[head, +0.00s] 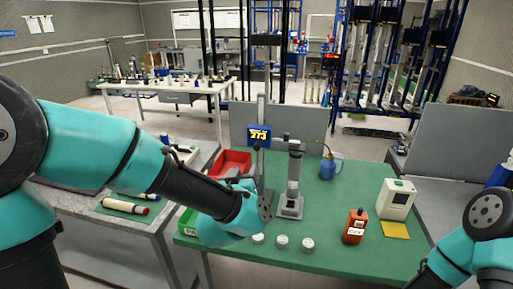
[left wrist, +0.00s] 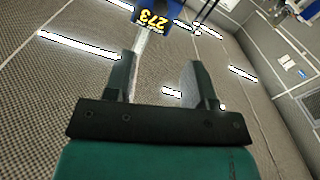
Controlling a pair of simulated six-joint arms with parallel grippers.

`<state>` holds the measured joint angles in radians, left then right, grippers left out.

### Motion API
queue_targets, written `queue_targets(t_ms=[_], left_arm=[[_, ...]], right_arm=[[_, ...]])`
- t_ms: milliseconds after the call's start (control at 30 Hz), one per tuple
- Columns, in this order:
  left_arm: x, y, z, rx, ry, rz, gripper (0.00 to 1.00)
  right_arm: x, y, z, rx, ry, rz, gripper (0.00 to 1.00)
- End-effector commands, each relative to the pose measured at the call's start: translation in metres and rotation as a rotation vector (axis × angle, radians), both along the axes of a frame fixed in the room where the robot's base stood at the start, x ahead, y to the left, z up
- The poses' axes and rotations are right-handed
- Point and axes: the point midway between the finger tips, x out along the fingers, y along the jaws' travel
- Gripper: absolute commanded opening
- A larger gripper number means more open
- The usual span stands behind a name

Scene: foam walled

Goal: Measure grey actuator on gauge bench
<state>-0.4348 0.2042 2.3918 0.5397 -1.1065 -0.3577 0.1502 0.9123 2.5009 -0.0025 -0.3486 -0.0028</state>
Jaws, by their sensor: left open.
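The gauge bench is a green-topped table (head: 340,215). A grey gauge stand (head: 289,208) stands on it, with a blue display (head: 259,135) reading 273 behind it. The display also shows in the left wrist view (left wrist: 152,19). An upright grey cylindrical part (head: 294,170) is at the stand; I cannot tell whether it is the grey actuator or part of the gauge. My left gripper (head: 262,172) is just left of the stand, fingers pointing upward. In the left wrist view its fingers (left wrist: 160,80) are apart with nothing between them. My right gripper is out of view.
White round pieces (head: 282,242), a red-orange block (head: 355,226), a white device (head: 397,198) and a blue can (head: 330,169) stand on the green top. Cylinders (head: 125,205) lie on the left bench.

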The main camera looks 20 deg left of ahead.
Motion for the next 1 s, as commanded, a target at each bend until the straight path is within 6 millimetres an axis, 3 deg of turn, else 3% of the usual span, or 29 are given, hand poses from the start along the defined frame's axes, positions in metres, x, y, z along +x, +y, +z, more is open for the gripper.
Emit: queue_targets(t_ms=[700, 1000], left_arm=[[0.121, 0.006, -0.001, 0.000, 0.000, 0.001, 0.50], [0.147, 0.007, 0.000, -0.001, 0.000, 0.001, 0.50]], right_arm=[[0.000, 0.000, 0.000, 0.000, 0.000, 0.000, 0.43], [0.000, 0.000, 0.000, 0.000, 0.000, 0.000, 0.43]])
